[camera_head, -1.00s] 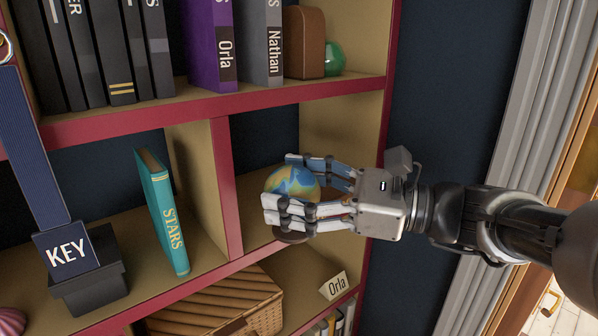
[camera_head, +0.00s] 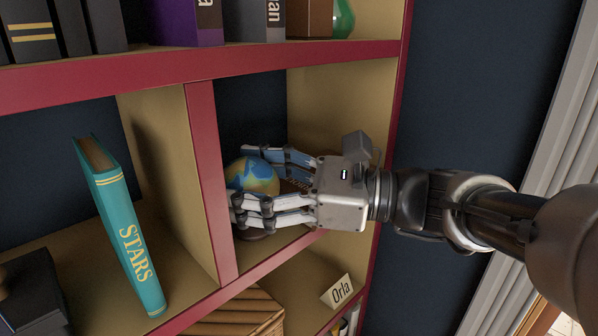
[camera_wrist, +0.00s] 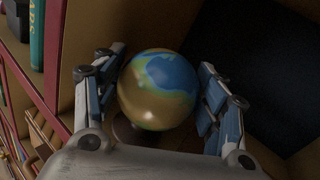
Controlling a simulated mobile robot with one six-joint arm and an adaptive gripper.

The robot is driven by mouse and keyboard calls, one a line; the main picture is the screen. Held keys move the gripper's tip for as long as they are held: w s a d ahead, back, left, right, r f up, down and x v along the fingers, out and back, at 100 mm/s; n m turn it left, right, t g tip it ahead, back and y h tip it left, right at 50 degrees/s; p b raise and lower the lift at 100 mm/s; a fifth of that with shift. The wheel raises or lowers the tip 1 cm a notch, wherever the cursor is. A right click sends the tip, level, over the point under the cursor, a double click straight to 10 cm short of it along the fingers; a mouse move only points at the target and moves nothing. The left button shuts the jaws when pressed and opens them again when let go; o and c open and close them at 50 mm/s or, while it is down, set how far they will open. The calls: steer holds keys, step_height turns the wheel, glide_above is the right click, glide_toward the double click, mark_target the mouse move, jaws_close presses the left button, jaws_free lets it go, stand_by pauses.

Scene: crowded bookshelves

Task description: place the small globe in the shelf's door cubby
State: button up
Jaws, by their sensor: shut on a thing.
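The small globe (camera_head: 252,175), blue and tan on a dark base, is between the fingers of my gripper (camera_head: 262,185). In the wrist view the globe (camera_wrist: 158,90) sits between the two finger pairs of my gripper (camera_wrist: 165,95), which is shut on it. The globe and fingers are inside the small right-hand cubby (camera_head: 318,100) of the middle shelf, right of the red-edged divider (camera_head: 211,180). The fingers hide part of the globe and its base. I cannot tell whether the base touches the cubby floor.
A teal STARS book (camera_head: 125,230) leans in the compartment left of the divider. The red shelf edge (camera_head: 200,75) runs above the cubby. Below are a wicker basket (camera_head: 235,315) and an Orla card (camera_head: 338,291). The right side panel (camera_head: 392,110) is close to my wrist.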

steer(key=shift+s, duration=0.3)
steer(key=o, duration=0.7)
steer(key=shift+f, duration=0.1)
steer(key=shift+o, duration=1.2)
steer(key=shift+w, duration=0.2)
steer(key=shift+s, duration=0.1)
steer(key=shift+r, duration=0.3)
steer(key=s+d+b, duration=0.1)
steer(key=d, duration=1.1)
steer(key=shift+s, duration=0.2)
steer(key=shift+f, duration=0.1)
